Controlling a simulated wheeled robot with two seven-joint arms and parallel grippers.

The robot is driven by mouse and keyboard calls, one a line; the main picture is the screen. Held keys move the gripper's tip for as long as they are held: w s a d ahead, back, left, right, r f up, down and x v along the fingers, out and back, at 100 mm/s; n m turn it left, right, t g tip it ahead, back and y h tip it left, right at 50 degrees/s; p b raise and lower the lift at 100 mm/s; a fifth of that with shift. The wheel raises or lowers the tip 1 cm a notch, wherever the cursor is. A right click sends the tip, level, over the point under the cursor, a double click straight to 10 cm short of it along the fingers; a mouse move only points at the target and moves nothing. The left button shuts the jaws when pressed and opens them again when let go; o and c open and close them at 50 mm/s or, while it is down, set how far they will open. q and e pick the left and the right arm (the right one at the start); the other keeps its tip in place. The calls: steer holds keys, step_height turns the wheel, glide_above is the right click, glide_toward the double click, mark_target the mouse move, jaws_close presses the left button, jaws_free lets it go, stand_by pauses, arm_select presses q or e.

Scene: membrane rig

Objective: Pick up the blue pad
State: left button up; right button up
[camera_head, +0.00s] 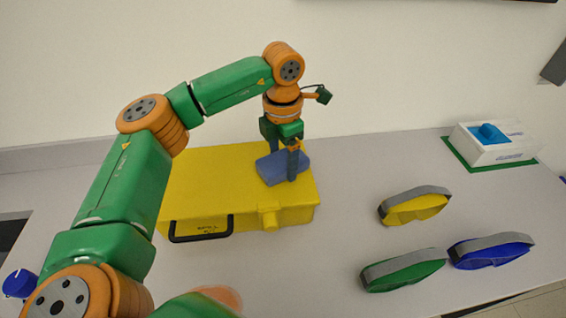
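The blue pad (270,171) is a flat grey-blue block at the right end of the top of the yellow case (205,180). My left gripper (284,165) points down over it from above. One finger shows in front of the pad, and the other is partly hidden behind its far side. I cannot tell whether the fingers press on the pad or whether it is lifted off the case. My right gripper is not in view.
Yellow goggles (415,208), green goggles (403,272) and blue goggles (492,252) lie at the right. A white box (492,145) with a blue item stands on a green mat at the back right. A blue knob-like object (19,284) is at the lower left.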

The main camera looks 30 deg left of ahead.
mark_target(285, 168)
arm_select(q)
steer(key=shift+w+a, duration=0.1)
steer(key=shift+c, duration=0.9)
steer(key=shift+w+r, duration=0.1)
steer(key=shift+r, duration=0.25)
steer(key=r, duration=0.1)
steer(key=s+d+r+b, duration=0.1)
steer(key=r, duration=0.1)
steer(key=s+r+b, duration=0.1)
steer(key=r, duration=0.1)
steer(key=shift+s+d+r, duration=0.15)
steer(key=shift+d+r, duration=0.1)
steer(key=shift+d, duration=0.15)
steer(key=s+d+r+b, duration=0.1)
steer(key=s+d+r, duration=0.5)
steer(key=s, duration=0.3)
steer(key=shift+d+r, duration=0.35)
steer(key=shift+r, duration=0.05)
